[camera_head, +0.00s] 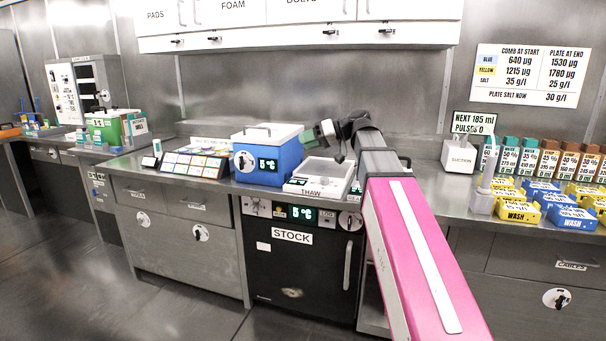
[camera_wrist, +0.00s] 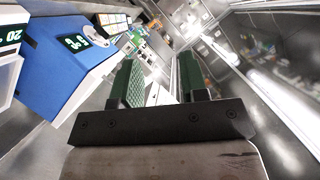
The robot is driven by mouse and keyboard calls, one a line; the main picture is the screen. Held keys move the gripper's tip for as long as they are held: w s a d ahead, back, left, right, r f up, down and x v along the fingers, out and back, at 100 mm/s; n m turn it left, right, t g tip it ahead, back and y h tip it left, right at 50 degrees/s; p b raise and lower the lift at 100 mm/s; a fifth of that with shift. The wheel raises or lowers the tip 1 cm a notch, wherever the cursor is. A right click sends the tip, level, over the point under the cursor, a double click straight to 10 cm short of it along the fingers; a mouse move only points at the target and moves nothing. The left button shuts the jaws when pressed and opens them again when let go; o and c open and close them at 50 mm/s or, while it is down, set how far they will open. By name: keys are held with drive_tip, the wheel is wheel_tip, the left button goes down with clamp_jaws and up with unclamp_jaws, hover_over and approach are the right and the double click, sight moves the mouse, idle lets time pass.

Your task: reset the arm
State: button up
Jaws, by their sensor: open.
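My gripper (camera_wrist: 161,85) shows in the wrist view with its two green-padded fingers apart and nothing between them. In the head view my pink and grey arm reaches forward over the counter, and my gripper (camera_head: 322,133) is at its far end, pointing left. It is above the counter, near the right side of the blue cooler box (camera_head: 268,158) and above the white THAW tray (camera_head: 318,178). In the wrist view the blue box (camera_wrist: 62,62) lies to the left of the fingers, apart from them.
A STOCK fridge (camera_head: 297,265) stands under the counter. A colour card board (camera_head: 190,163) lies left of the cooler. Blue and yellow WASH boxes (camera_head: 517,215), bottles and a SUCTION unit (camera_head: 459,157) crowd the right counter. White cupboards (camera_head: 298,36) hang above. The floor at left is clear.

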drive_tip(key=s+d+f+m+h, duration=0.1)
drive_tip(key=d+f+m+h, duration=0.2)
drive_tip(key=f, duration=1)
drive_tip(key=s+d+f+m+h, duration=0.1)
drive_tip(key=d+f+m+h, duration=0.2)
drive_tip(key=f, duration=1)
drive_tip(key=s+d+f+m+h, duration=0.1)
drive_tip(key=s+d+f+h, duration=0.1)
drive_tip(key=f, duration=0.6)
drive_tip(key=s+d+f+m+g+h, duration=0.1)
drive_tip(key=s+d+f+h, duration=0.2)
drive_tip(key=s+d+f, duration=0.2)
drive_tip(key=s+d+f+m+h, duration=0.1)
drive_tip(key=s+d+f+h, duration=0.2)
drive_tip(key=s+f, duration=0.3)
wheel_tip(320, 180, down, 5)
drive_tip(key=shift+s+d+f+m, duration=0.2)
drive_tip(key=shift+s+d+m, duration=0.1)
drive_tip(key=shift+d, duration=0.4)
